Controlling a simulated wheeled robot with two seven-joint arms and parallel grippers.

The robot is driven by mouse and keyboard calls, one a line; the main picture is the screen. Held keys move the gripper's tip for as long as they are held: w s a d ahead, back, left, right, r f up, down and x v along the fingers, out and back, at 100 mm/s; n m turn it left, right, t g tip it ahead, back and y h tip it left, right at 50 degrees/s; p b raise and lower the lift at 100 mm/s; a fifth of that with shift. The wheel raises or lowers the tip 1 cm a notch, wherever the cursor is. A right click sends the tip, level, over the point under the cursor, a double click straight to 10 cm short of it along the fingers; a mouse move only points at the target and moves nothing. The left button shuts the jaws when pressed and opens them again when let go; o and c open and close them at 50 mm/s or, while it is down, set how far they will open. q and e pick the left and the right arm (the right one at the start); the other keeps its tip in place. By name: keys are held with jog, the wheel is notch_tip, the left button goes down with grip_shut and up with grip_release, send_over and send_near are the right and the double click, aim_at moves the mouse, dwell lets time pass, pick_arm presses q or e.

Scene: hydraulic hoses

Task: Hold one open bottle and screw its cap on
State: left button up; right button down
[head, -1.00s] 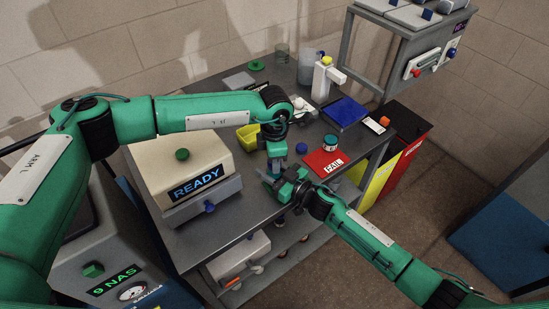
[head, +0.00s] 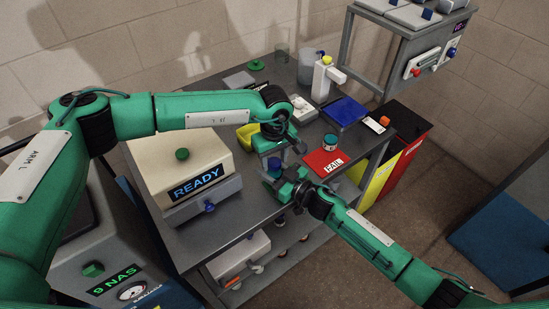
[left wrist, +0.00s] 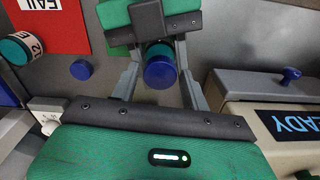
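A bottle with a dark blue cap (left wrist: 161,74) at its near end shows in the left wrist view, between the fingers of my left gripper (left wrist: 162,88). The fingers are spread, with a gap on each side of the cap. In the head view my left gripper (head: 273,160) is just above my right gripper (head: 277,181), and the cap (head: 274,163) shows between them. My right gripper appears shut on the bottle, whose body is mostly hidden. Whether the cap is fully seated cannot be told. Another blue cap (left wrist: 81,69) lies on the table, also in the head view (head: 300,148).
A red FAIL mat (head: 318,158) and a teal-lidded jar (head: 329,142) are to the right. A READY machine (head: 187,165) stands at the left. A yellow bin (head: 246,136) and blue tray (head: 344,111) are behind. The front tabletop is mostly clear.

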pick_arm(q)
jog(key=shift+o, duration=0.9)
notch_tip(320, 180, up, 12)
pick_arm(e)
jog(key=c, duration=0.7)
grip_release()
jog(key=shift+c, duration=0.2)
jog(key=shift+s+d, duration=0.1)
